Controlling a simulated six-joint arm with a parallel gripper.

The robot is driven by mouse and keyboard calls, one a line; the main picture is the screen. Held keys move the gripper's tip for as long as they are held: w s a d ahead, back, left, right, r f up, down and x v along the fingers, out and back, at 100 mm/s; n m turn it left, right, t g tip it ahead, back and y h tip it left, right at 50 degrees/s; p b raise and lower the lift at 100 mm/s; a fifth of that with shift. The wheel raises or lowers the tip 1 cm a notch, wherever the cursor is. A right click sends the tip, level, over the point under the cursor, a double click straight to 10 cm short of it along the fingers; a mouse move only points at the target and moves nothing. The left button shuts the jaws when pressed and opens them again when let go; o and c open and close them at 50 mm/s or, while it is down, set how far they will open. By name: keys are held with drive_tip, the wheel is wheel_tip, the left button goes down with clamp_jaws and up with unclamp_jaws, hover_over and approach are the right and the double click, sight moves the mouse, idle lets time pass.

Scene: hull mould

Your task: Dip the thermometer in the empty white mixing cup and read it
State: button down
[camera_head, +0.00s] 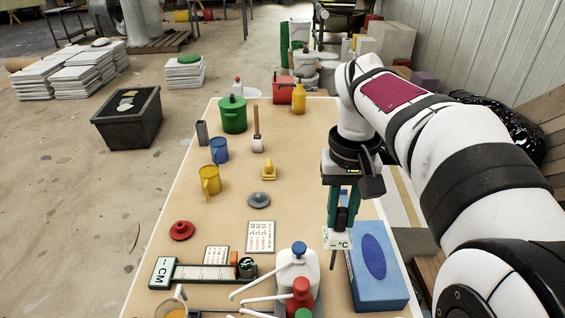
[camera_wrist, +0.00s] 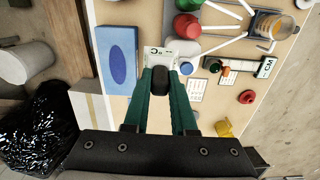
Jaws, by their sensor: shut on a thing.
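My gripper (camera_head: 341,222) hangs pointing down over the right side of the table, its green fingers shut on the thermometer (camera_head: 338,242). The thermometer shows as a white piece marked °C below the fingertips. In the wrist view the gripper (camera_wrist: 161,75) has a dark part between its fingers, and the white °C face of the thermometer (camera_wrist: 174,50) is just beyond them. I cannot make out an empty white mixing cup with certainty in either view.
A blue box (camera_head: 381,268) stands close to the right of the thermometer. A white bottle with a blue cap (camera_head: 298,268) and a red-topped pump (camera_head: 300,296) stand at front. A clear cup with amber liquid (camera_head: 172,306) is front left.

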drive_tip(key=w+a+r+m, duration=0.1)
drive_tip(key=w+a+r, duration=0.4)
drive_tip(key=r, duration=0.3)
drive_tip(key=s+a+f+n, duration=0.2)
drive_tip(key=s+a+f, duration=0.1)
drive_tip(key=a, duration=0.6)
drive_tip(key=s+a+f+n, duration=0.3)
drive_tip(key=s+a, duration=0.1)
drive_tip(key=a, duration=0.6)
drive_tip(key=s+a+f+n, duration=0.2)
drive_tip(key=s+a+f, duration=0.1)
drive_tip(key=a, duration=0.6)
drive_tip(key=shift+s+a+f, duration=0.15)
drive_tip(key=shift+s+f, duration=0.2)
drive_tip(key=shift+s, duration=0.45)
wheel_tip(320, 180, down, 12)
drive_tip(key=shift+r, duration=0.25)
idle(2.0)
